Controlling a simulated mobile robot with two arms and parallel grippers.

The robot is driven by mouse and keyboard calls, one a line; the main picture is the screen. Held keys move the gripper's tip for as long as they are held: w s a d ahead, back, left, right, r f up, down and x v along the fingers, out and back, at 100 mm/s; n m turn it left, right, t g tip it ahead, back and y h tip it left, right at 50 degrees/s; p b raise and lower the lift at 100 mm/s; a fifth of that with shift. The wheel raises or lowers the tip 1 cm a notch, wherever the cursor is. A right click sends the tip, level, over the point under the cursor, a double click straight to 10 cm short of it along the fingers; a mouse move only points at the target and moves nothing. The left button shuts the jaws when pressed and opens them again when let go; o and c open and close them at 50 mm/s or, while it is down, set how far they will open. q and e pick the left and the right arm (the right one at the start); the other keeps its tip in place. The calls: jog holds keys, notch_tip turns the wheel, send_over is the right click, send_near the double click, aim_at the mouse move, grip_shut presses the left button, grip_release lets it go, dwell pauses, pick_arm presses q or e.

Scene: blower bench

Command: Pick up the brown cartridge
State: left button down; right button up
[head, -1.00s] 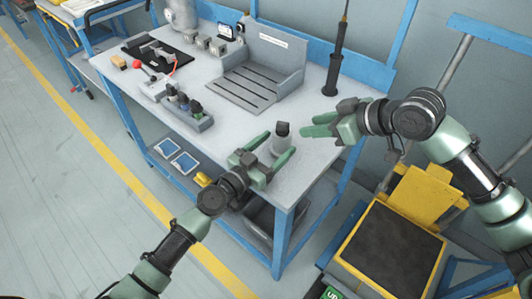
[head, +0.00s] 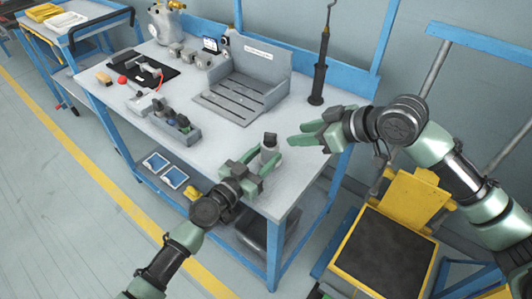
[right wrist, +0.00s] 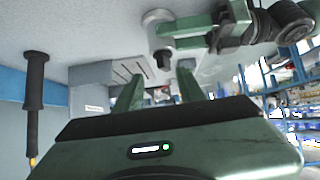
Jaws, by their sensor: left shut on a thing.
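A small grey cylinder (head: 268,153) with a dark top stands near the front right corner of the bench. My left gripper (head: 262,164) is shut on it; it also shows, upside down, in the right wrist view (right wrist: 158,28). My right gripper (head: 296,138) is open and empty, just right of the cylinder; its two fingers stand apart in the right wrist view (right wrist: 157,90). A grey rack (head: 190,137) on the bench's front edge holds several small dark-topped pieces. I cannot make out a clearly brown cartridge among them.
A grey slotted fixture (head: 270,75) stands at the bench's back. A black upright tool (head: 320,75) stands to its right. A yellow cart (head: 410,200) stands right of the bench.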

jog(key=w+d+r+n+t, duration=0.3)
jog(key=w+d+r+t, duration=0.15)
jog(key=w, duration=0.25)
jog(key=w+d+r+n+t, duration=0.4)
jog(key=w+t, duration=0.2)
jog(key=w, duration=0.2)
jog(key=n+g+y, duration=0.9)
jog(key=n+g, duration=0.3)
jog(key=n, duration=2.1)
send_near(276, 142)
jog(key=shift+n+g, duration=0.3)
jog(key=shift+g, duration=0.05)
jog(key=w+a, duration=0.1)
jog(key=a, duration=0.1)
jog(key=w+a, duration=0.1)
jog(key=a, duration=0.1)
jog(key=shift+w+r, duration=0.1)
jog(key=shift+r, duration=0.1)
jog(key=shift+r+x, duration=0.1)
jog(key=shift+x, duration=1.35)
jog(key=shift+r+x, duration=0.15)
jog(key=shift+x, duration=1.35)
jog(key=shift+d, duration=0.1)
grip_shut()
